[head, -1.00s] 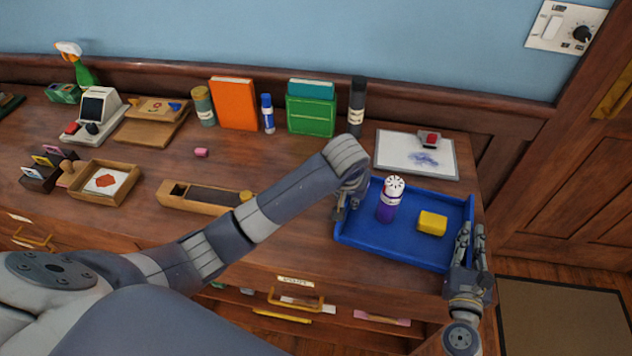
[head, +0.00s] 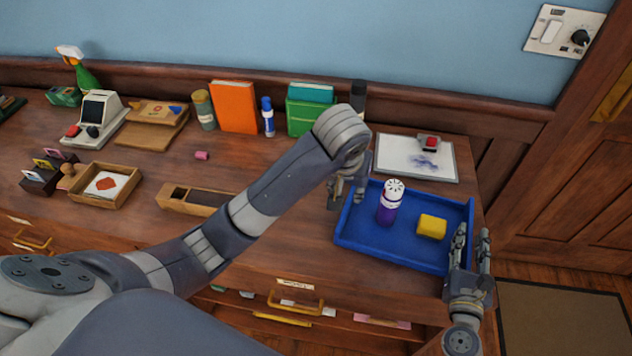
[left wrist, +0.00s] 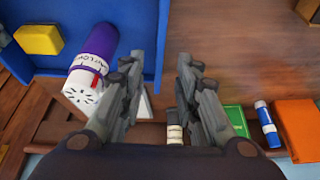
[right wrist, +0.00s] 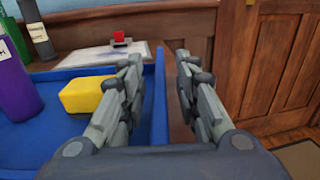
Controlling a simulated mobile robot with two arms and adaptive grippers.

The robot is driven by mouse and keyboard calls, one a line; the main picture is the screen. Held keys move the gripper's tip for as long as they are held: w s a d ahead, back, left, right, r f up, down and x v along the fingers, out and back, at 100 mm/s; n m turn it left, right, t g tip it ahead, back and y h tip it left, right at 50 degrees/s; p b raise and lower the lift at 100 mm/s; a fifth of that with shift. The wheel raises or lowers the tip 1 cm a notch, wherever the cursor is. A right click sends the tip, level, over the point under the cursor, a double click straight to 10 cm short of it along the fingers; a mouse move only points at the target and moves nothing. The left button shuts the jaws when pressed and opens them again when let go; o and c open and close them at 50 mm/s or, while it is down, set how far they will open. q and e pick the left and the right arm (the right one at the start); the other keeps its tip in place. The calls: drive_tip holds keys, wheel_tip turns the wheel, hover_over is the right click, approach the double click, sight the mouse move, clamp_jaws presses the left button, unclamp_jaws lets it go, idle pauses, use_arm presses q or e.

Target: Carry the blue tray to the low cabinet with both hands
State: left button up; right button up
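The blue tray (head: 385,252) lies on the right end of the wooden cabinet top. It holds a purple bottle (head: 389,205) with a white perforated cap and a yellow block (head: 432,227). My left gripper (head: 348,194) is open at the tray's left wall; in the left wrist view that wall (left wrist: 161,40) shows between its spread fingers. My right gripper (head: 472,250) is open at the right wall; in the right wrist view that wall (right wrist: 160,95) runs between its fingers. Neither gripper visibly pinches the tray. The low cabinet cannot be told apart here.
A whiteboard-like panel (head: 400,158) with a red-topped item lies behind the tray. A dark bottle (head: 358,95), green book (head: 305,118) and orange book (head: 233,107) stand at the back. A wooden box (head: 180,197) lies left. Drawers below are partly open; floor shows at right.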

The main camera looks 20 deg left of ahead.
drive_tip(key=shift+s, duration=0.25)
use_arm(q)
drive_tip(key=shift+v, duration=0.95)
use_arm(e)
drive_tip(key=s, duration=0.7)
drive_tip(key=s+d, duration=0.1)
drive_tip(key=s, duration=0.3)
drive_tip(key=shift+s, duration=0.25)
